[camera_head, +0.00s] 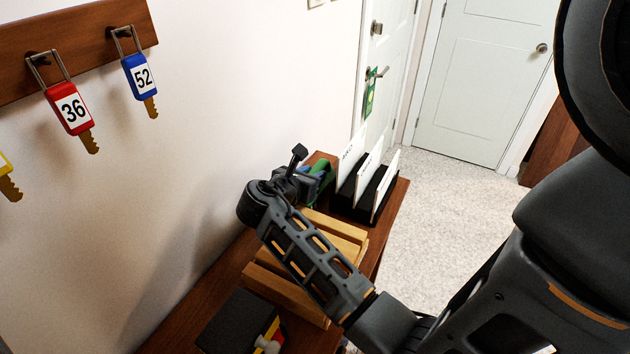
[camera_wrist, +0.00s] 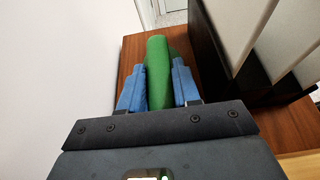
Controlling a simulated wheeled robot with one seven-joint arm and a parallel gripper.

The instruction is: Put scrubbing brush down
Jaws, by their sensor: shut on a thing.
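The scrubbing brush shows as a green shape (camera_wrist: 157,72) in the wrist view, held lengthwise between the two blue fingers of my gripper (camera_wrist: 158,88). My gripper is shut on it. In the head view, a bit of the green brush (camera_head: 323,167) shows at the far end of the wooden cabinet top (camera_head: 205,300), beside my gripper (camera_head: 312,178), mostly hidden by my wrist. The brush is over the wooden top, and I cannot tell whether it touches it. Its bristles are not visible.
A black sorter (camera_head: 352,207) with upright white panels stands right of my gripper. A light wooden slatted piece (camera_head: 285,285) lies under my forearm. A dark box (camera_head: 235,322) sits nearer. The wall (camera_head: 230,120) is close on the left, with numbered keys hanging above.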

